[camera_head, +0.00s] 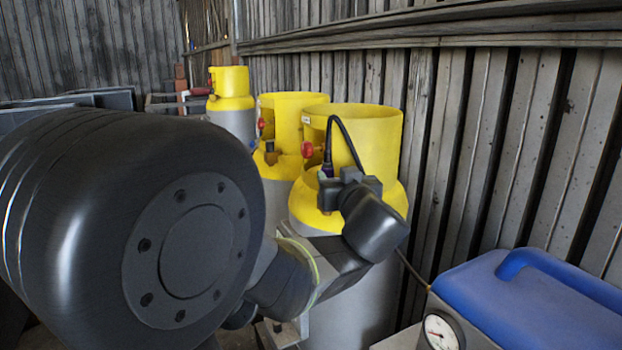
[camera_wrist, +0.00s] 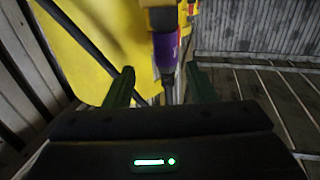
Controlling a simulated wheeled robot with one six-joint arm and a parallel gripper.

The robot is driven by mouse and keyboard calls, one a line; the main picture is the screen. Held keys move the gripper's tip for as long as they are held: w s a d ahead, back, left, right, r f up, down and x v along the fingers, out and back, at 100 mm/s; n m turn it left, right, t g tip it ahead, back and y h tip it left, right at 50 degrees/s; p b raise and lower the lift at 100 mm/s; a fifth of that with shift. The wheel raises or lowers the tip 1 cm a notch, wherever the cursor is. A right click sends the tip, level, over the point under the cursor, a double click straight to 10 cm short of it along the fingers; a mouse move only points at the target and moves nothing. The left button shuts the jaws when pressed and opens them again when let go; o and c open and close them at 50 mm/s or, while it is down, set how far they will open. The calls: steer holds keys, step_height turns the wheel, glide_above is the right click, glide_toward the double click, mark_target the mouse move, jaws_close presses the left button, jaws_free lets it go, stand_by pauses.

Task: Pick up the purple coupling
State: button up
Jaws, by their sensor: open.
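The purple coupling (camera_wrist: 166,46) hangs upright in the upper middle of the wrist view, below a grey fitting and above a dark lower part. In the head view it is a small dark purple piece (camera_head: 327,170) at the end of a black hose, beside the front yellow-topped cylinder (camera_head: 367,130). My gripper (camera_wrist: 161,84) is open, with one dark green finger on each side of the line of the coupling. Nothing is held. I cannot tell how far the fingertips are from the coupling. In the head view my gripper (camera_head: 337,187) is just below it and partly hidden by my wrist.
Two more yellow-topped cylinders (camera_head: 295,107) (camera_head: 232,88) stand behind. A red valve knob (camera_head: 307,149) is close left of the coupling. A blue-topped machine (camera_head: 535,300) with a gauge (camera_head: 440,331) stands at lower right. A corrugated wall (camera_head: 510,140) runs behind.

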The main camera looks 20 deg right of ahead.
mark_target(329, 173)
steer(key=shift+w+d+f, duration=0.1)
steer(key=shift+w+f, duration=0.05)
steer(key=shift+w, duration=1.3)
steer(key=shift+w+d+f, duration=0.1)
steer(key=shift+w, duration=1.3)
steer(key=shift+a, duration=0.1)
steer(key=shift+s, duration=0.1)
steer(key=shift+c, duration=0.2)
jaws_close()
